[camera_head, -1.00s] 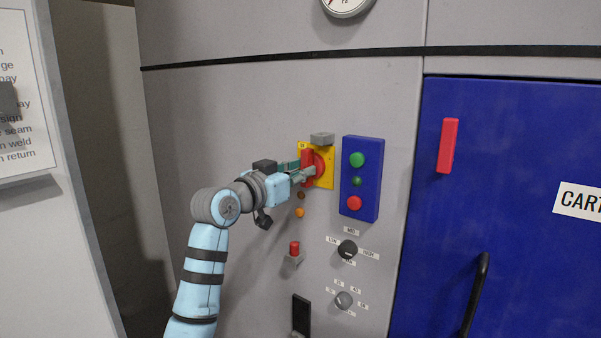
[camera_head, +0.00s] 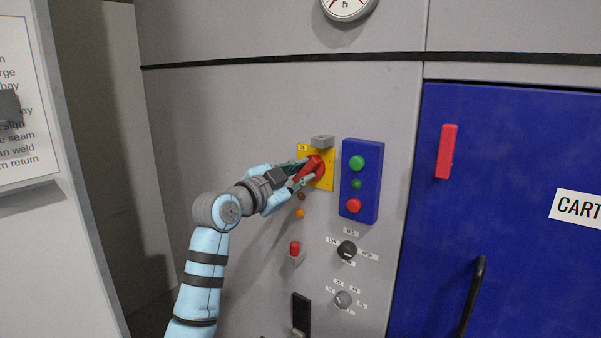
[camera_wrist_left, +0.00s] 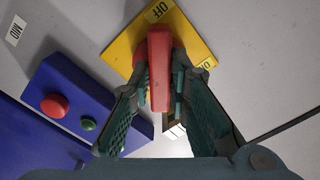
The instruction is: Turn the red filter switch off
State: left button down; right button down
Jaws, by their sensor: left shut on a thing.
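The red filter switch (camera_head: 308,170) is a red handle on a yellow plate (camera_head: 329,178) on the grey panel. In the head view the handle is tilted, running from lower left to upper right. My left gripper (camera_head: 300,174) is shut on it, coming in from the left. In the left wrist view the red handle (camera_wrist_left: 159,65) lies between the two fingers (camera_wrist_left: 160,85). The plate there carries an OFF label (camera_wrist_left: 158,11) beyond the handle's far end and an ON label (camera_wrist_left: 206,66) at the right. My right gripper is not in view.
A blue button box (camera_head: 360,181) with green and red buttons sits just right of the switch. A blue door (camera_head: 510,130) is at the right.

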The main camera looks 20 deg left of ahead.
pick_arm(q)
jog(key=m, duration=0.4)
jog(key=shift+m, duration=0.3)
jog(key=shift+f+m+b, duration=0.1)
jog(key=shift+m+b, duration=0.2)
jog(key=shift+m, duration=2.3)
jog(key=c, duration=1.5)
grip_release()
jog(key=v, duration=1.2)
jog(key=shift+d, duration=0.1)
